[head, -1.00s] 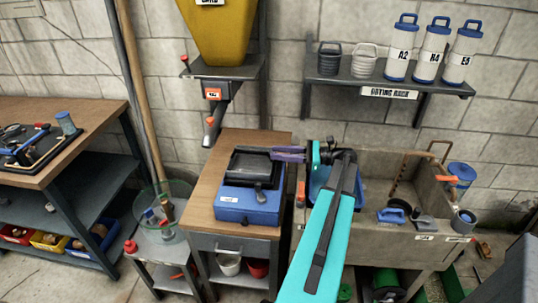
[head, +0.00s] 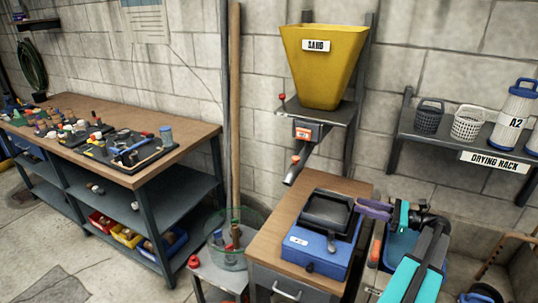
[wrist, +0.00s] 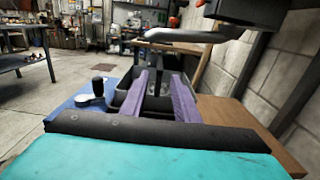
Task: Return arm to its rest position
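My gripper (head: 374,208) has two purple fingers and sits at the end of my teal arm, at the lower right of the head view. It points left at the black pan (head: 327,210) on the blue device (head: 318,250). In the wrist view the two fingers of my gripper (wrist: 162,97) are apart with nothing held between them. They reach over or close to the dark pan behind them; I cannot tell whether they touch it. The arm is stretched out over the sink area, low in the picture.
The wooden-topped cabinet (head: 270,240) bears the blue device. A yellow hopper (head: 325,65) with a spout hangs above it. A drying rack (head: 455,143) is at the right. A long workbench (head: 190,130) with several small items stands at the left, with open floor before it.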

